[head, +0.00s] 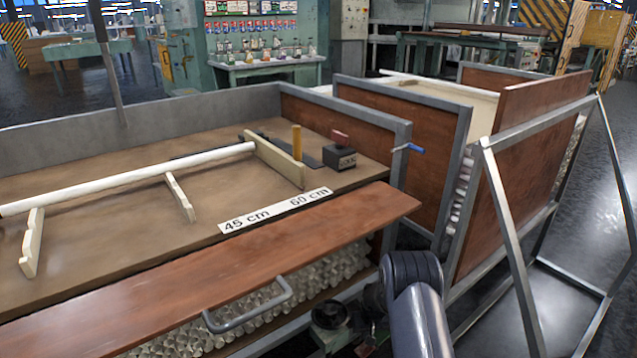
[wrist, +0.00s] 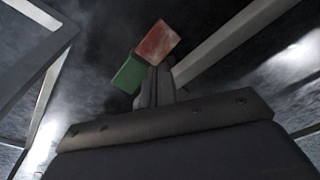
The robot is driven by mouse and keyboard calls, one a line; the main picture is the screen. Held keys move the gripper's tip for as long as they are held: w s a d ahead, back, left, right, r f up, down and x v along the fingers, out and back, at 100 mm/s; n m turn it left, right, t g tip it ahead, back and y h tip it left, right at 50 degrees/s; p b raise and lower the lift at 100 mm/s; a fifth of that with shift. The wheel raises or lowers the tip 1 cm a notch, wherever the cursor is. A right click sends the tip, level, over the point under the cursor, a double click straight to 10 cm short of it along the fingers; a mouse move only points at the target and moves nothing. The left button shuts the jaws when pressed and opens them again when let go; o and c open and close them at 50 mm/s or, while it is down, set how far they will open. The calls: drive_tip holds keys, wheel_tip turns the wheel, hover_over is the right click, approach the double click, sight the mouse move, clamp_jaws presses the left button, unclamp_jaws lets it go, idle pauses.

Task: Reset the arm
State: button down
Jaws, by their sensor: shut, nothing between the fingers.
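My gripper (wrist: 144,60) shows in the wrist view with one red and one green fingertip. The fingertips are together, shut, with nothing held between them. Behind them is a dark, blurred floor with pale metal bars. In the head view my dark grey arm (head: 415,305) rises at the bottom, right of the bench's front edge. The gripper itself is not visible in the head view.
A bench (head: 110,250) to the left bears a long white tube (head: 120,182) on wooden supports and a 45 cm to 60 cm label strip (head: 275,211). Wood-panelled racks (head: 400,125) and a slanted metal frame (head: 515,240) stand right. Open floor lies far right.

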sight(365, 347)
wheel_tip(365, 347, down, 5)
drive_tip(key=shift+r+b, duration=0.1)
drive_tip(key=shift+b, duration=0.55)
wheel_tip(365, 347, up, 9)
drive_tip(key=p, duration=0.5)
